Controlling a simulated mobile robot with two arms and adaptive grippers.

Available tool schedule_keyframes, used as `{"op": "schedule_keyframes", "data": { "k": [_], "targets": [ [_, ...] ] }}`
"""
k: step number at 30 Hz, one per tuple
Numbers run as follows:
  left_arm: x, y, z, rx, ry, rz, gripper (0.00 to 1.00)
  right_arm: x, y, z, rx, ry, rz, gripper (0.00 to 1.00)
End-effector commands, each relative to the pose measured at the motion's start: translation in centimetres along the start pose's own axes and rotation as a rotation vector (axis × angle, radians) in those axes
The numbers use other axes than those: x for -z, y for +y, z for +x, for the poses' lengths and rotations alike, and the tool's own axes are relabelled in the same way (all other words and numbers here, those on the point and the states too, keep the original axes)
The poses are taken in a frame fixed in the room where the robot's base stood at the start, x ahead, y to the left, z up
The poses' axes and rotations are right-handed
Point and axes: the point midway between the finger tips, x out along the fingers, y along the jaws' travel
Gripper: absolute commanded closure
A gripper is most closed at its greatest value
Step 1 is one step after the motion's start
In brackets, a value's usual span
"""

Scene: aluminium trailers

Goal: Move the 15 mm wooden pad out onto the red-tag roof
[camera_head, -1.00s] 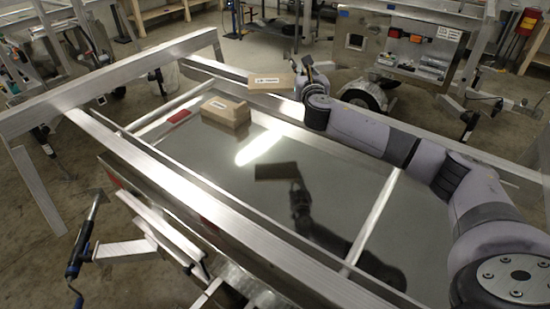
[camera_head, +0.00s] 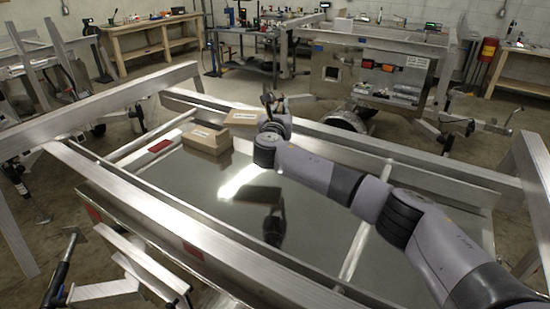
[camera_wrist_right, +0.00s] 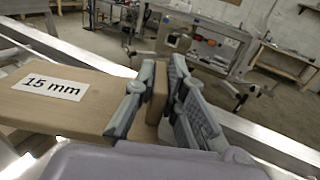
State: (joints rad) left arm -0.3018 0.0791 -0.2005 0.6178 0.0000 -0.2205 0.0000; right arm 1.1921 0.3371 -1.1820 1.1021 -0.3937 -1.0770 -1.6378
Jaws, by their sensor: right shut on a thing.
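The 15 mm wooden pad (camera_head: 240,117) is a flat tan board, held above the far side of a glossy grey panel (camera_head: 310,213). Its "15 mm" label shows in the right wrist view (camera_wrist_right: 60,103). My right gripper (camera_head: 268,101) is shut on a wooden upright part (camera_wrist_right: 157,95) at the pad's right side. A red tag (camera_head: 160,146) lies at the panel's far left corner; I take this panel as the red-tag roof. My left gripper is not in view.
A wooden block (camera_head: 206,140) with a label stands on the panel, just left of the held pad. Aluminium rails (camera_head: 190,233) border the panel. A thin crossbar (camera_head: 356,250) crosses it. The panel's middle is bare. Workbenches (camera_head: 150,42) stand behind.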

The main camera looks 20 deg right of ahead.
Motion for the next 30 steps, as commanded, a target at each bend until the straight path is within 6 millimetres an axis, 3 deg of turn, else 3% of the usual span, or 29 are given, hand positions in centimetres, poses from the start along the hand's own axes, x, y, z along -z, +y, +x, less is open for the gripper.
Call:
{"op": "schedule_keyframes", "data": {
  "k": [6, 12, 17, 24, 30],
  "targets": [
    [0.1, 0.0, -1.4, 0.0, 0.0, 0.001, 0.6, 5.8, 0.0, 0.0, 0.0, 0.001, -0.003, 1.0],
    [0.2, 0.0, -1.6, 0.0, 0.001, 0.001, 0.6, 9.8, 0.0, 0.1, -0.001, -0.001, 0.0, 1.0],
    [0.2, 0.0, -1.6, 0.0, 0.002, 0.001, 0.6, 11.1, 0.0, 0.1, -0.001, -0.002, 0.001, 1.0],
    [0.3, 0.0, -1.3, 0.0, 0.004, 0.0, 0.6, 14.3, 0.0, 0.1, -0.001, -0.002, 0.001, 1.0],
    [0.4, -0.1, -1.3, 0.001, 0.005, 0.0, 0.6, 14.6, 0.0, 0.2, -0.001, -0.003, 0.002, 1.0]
  ]
}}
